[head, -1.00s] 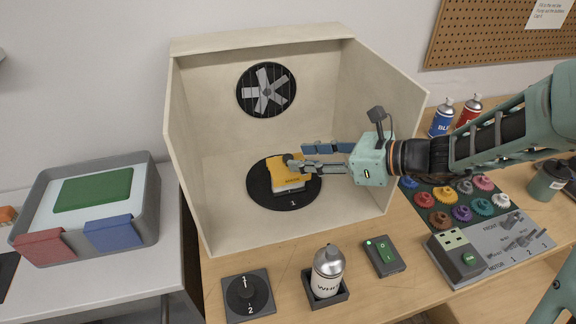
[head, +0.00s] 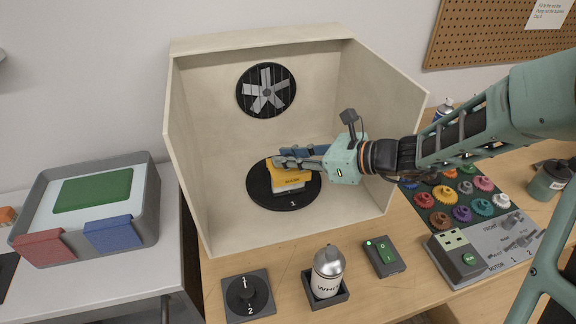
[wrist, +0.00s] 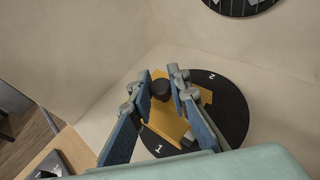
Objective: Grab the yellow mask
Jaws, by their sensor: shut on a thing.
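The yellow mask (head: 289,179) sits on a white body on the round black turntable (head: 257,192) inside the open cream booth. In the wrist view the mask (wrist: 170,128) lies between my fingers, with a dark round knob (wrist: 160,90) on it near the fingertips. My gripper (head: 279,160) reaches in from the right and is shut on the mask at its top. The wrist view shows my gripper (wrist: 160,82) with one finger on each side of the knob. The fingers hide part of the mask in the head view.
The booth's right wall (head: 385,120) stands close to my arm, and a fan (head: 266,90) is in its back wall. A spray can (head: 327,270), a dial (head: 248,295) and a green switch (head: 383,256) stand in front. Coloured gears (head: 461,212) lie at the right.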

